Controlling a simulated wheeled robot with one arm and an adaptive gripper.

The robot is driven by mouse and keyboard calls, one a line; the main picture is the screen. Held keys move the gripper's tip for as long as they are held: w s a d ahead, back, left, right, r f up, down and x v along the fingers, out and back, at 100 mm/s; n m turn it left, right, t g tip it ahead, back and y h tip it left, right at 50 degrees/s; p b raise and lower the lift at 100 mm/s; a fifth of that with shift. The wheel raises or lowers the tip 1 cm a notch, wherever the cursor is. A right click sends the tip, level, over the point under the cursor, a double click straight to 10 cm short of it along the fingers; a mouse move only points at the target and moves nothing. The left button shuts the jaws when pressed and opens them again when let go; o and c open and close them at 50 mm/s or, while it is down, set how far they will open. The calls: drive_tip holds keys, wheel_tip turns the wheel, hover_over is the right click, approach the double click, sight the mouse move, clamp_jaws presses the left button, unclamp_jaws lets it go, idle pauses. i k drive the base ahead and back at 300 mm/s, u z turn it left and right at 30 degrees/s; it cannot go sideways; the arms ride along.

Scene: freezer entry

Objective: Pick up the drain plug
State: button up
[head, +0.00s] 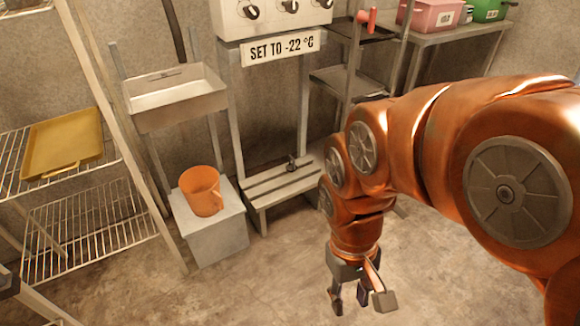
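A small dark object that looks like the drain plug (292,163) sits upright on the low slatted bench (270,190) under the temperature sign. Its fine shape is too small to make out. My gripper (350,298) hangs over the floor in front and to the right of the bench, pointing down. Its fingers are apart, with nothing seen between them. It is well clear of the small dark object.
An orange jug (202,191) stands on a grey box (217,232) left of the bench. Behind it is a metal basin (174,98). A wire rack (95,215) with a yellow tray (62,143) is at left. Floor in front is clear.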

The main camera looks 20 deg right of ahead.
sight(291, 168)
drive_tip(key=z, duration=0.05)
drive_tip(key=k, duration=0.6)
drive_tip(key=z, duration=0.5)
drive_tip(key=i, duration=1.8)
drive_tip(key=u, duration=0.9)
drive_tip(key=i, duration=0.35)
drive_tip(key=u, duration=0.25)
